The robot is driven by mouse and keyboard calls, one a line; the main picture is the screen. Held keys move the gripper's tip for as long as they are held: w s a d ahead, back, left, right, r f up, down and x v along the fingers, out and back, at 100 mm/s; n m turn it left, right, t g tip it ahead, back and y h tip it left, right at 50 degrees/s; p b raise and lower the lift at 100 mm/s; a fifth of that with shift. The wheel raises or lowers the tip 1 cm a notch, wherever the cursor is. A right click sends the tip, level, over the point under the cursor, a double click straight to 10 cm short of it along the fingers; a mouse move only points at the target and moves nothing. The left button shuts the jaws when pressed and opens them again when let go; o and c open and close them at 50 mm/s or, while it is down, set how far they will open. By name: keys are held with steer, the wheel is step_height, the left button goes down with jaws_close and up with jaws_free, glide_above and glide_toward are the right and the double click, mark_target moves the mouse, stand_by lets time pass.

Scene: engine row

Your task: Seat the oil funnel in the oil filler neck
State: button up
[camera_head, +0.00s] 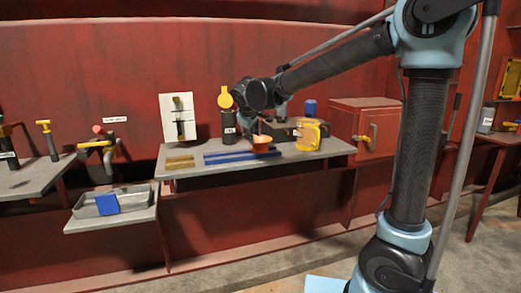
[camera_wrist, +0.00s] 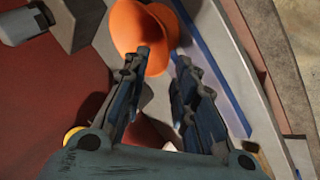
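The orange oil funnel (camera_head: 262,143) is on the grey shelf, just below my gripper (camera_head: 264,125) in the head view. In the wrist view the funnel (camera_wrist: 158,38) lies past the fingertips, mostly by the left finger, which overlaps its edge. My gripper (camera_wrist: 162,60) is open, with a clear gap between the fingers and nothing held. I cannot tell whether a finger touches the funnel. A black upright cylinder with a raised yellow cap (camera_head: 225,98) stands at the back of the shelf, left of my gripper; it may be the filler neck, but its opening is not visible.
A yellow jug (camera_head: 308,135) stands right of the funnel. A blue strip (camera_head: 238,156) and a brass-coloured piece (camera_head: 180,162) lie on the shelf (camera_head: 300,157). A red box (camera_head: 365,125) is at the right, and a metal tray (camera_head: 85,210) sits lower left.

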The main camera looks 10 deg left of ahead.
mark_target(259, 146)
steer(key=x, duration=0.5)
steer(key=shift+s+f, duration=0.1)
steer(key=shift+f, duration=0.05)
jaws_close()
